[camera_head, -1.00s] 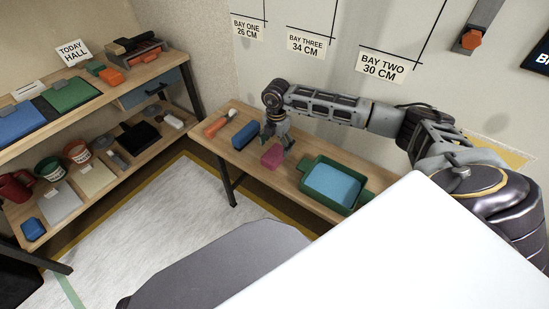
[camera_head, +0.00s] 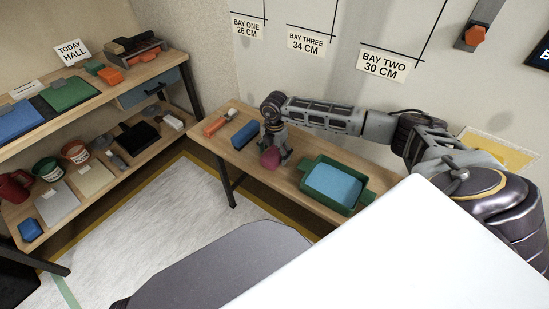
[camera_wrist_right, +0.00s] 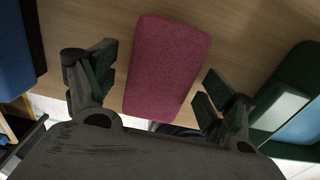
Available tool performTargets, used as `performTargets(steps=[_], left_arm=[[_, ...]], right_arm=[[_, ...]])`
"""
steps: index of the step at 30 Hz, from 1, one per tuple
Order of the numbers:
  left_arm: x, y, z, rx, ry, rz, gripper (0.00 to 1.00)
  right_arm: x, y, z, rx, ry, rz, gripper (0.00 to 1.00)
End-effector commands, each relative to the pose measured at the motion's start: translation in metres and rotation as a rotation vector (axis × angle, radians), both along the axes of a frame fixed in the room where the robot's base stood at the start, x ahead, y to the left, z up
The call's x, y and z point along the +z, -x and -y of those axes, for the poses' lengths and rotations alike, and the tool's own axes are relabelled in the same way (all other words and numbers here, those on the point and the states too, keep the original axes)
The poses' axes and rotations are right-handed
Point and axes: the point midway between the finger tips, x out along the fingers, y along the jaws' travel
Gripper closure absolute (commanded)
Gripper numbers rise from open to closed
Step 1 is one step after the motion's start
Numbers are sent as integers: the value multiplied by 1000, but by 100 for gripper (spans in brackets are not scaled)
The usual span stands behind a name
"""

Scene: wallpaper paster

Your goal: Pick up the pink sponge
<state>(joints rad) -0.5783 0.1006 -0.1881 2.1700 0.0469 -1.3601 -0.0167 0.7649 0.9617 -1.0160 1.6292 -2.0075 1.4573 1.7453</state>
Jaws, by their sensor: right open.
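The pink sponge (camera_head: 270,158) lies on the narrow wooden table (camera_head: 228,147) in the head view. In the right wrist view the sponge (camera_wrist_right: 167,66) fills the middle, between the two fingers. My right gripper (camera_head: 276,150) is just above and around it, with its fingers pointing down. In the right wrist view the gripper (camera_wrist_right: 152,92) is open, with a gap between each finger and the sponge. The head view does not show clearly whether the fingers touch the sponge. My left gripper is not in view.
A blue block (camera_head: 244,134) lies close to the left of my right gripper, and an orange-handled tool (camera_head: 216,124) lies beyond it. A green tray (camera_head: 312,192) holding blue liquid stands close on the right. The wall is behind the table.

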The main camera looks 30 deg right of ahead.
Motion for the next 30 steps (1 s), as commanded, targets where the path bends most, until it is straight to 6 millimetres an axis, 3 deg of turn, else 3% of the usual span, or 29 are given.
performTargets(steps=[4, 18, 29, 30], left_arm=[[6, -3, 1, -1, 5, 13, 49], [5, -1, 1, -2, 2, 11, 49], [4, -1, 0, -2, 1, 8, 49], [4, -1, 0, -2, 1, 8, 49]], right_arm=[[-9, 0, 0, 1, 0, 1, 16], [-10, 0, 0, 0, 0, 1, 16], [-10, 0, 0, 0, 0, 1, 61], [-10, 0, 0, 0, 0, 1, 62]])
